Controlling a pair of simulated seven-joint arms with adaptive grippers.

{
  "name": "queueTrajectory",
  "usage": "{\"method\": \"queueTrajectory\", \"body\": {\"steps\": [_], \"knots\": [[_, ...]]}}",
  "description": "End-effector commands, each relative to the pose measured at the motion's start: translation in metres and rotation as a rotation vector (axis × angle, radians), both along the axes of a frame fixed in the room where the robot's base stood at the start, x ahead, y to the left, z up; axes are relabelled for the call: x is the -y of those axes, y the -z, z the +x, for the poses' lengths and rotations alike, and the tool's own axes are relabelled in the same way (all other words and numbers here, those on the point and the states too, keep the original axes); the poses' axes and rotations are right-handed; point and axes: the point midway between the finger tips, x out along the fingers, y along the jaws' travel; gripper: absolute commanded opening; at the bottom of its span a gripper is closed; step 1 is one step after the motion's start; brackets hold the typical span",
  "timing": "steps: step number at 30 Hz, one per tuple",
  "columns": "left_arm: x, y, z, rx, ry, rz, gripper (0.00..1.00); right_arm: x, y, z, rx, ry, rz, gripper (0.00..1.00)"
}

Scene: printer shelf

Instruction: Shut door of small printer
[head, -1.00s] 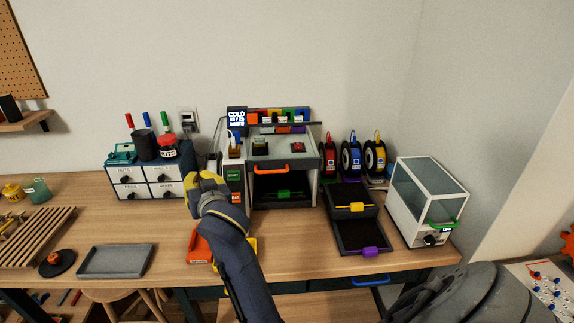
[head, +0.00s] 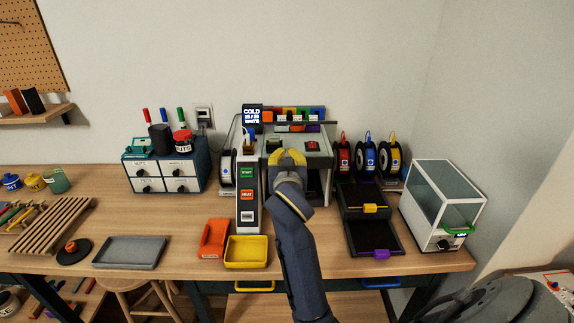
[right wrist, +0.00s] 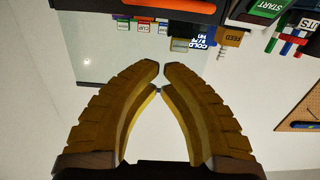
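The printer (head: 326,152) stands at the back middle of the bench, a grey and white cabinet with a light top and dark front. The gripper hides most of its front and any handle there, so I cannot tell how its door stands. My right gripper (head: 288,156) has yellow fingers and overlaps the printer's front in the head view. In the right wrist view its fingertips (right wrist: 161,76) come together with nothing between them. An orange handle (right wrist: 180,4) shows at the top edge there, apart from the fingertips. My left gripper is not in view.
A button tower (head: 247,197) stands left of the printer, with a yellow tray (head: 247,263) and an orange bin (head: 213,240) in front. Black trays (head: 373,238) and a glass-sided box (head: 440,195) stand right. A grey tray (head: 128,265) lies left.

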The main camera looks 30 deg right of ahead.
Motion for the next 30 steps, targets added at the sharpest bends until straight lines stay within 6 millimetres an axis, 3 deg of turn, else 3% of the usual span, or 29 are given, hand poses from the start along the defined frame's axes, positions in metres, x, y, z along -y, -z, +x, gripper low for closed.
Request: {"method": "queueTrajectory", "body": {"steps": [5,15,30], "knots": [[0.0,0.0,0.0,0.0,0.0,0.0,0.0,0.015,0.004,0.023,-0.004,0.002,-0.004,0.0],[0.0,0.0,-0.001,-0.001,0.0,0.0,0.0,0.016,0.037,0.026,-0.002,0.0,-0.002,0.0],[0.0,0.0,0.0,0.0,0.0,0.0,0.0,0.016,0.041,0.027,0.0,0.0,0.0,0.0]]}}
